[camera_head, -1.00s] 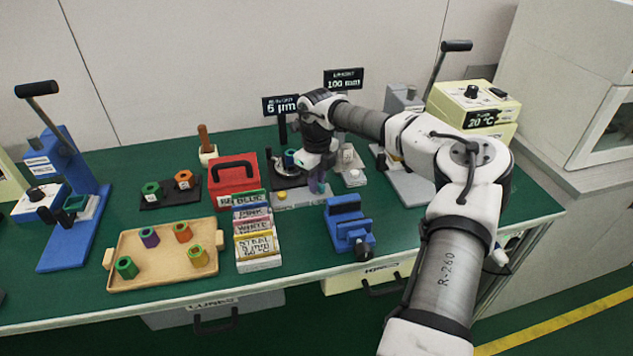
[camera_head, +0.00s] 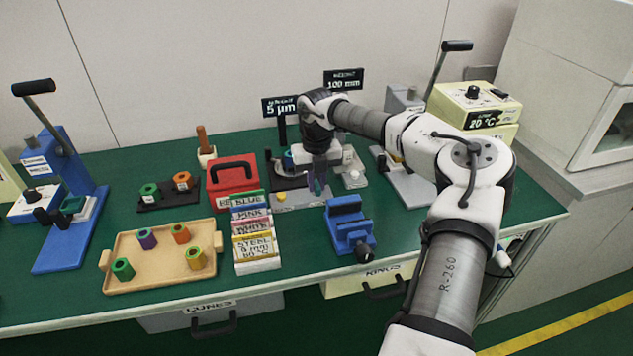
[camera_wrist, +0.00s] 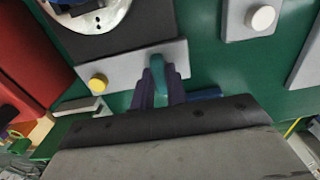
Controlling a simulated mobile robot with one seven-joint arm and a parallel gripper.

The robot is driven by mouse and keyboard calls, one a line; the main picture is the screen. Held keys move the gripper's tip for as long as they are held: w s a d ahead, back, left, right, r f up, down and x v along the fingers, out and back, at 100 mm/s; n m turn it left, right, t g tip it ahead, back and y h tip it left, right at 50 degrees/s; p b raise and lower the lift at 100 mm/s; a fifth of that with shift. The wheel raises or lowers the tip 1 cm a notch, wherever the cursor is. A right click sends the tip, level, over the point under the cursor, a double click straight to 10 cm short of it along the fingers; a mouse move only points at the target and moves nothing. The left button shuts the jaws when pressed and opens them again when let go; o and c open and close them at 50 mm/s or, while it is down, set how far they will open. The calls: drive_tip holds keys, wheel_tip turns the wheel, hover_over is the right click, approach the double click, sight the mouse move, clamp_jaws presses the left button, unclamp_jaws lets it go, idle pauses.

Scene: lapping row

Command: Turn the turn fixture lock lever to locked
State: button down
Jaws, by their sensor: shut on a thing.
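The turn fixture shows as a pale grey plate (camera_head: 297,202) at the back middle of the bench, with a yellow round button on its left. In the wrist view, the plate (camera_wrist: 122,70) carries the yellow button (camera_wrist: 97,83) and a teal lever (camera_wrist: 158,68) near its right end. My gripper (camera_wrist: 160,92), with purple fingers, is shut on the teal lever. In the head view, my gripper (camera_head: 317,184) points down at the right part of the plate. The fingers hide part of the lever, and I cannot read any lock marking.
A red toolbox (camera_head: 233,183) stands close on the left. A blue vise (camera_head: 348,228) is just in front. Labelled boxes (camera_head: 257,265) and a wooden tray (camera_head: 158,277) with several coloured nuts lie front left. A grey press (camera_head: 410,185) is to the right. Bare green bench shows around the vise.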

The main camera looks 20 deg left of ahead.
sight(317, 184)
idle(0.4)
drive_tip(key=c, duration=1.4)
unclamp_jaws()
wheel_tip(317, 184, up, 14)
drive_tip(key=b, duration=0.1)
drive_tip(key=shift+f, duration=0.1)
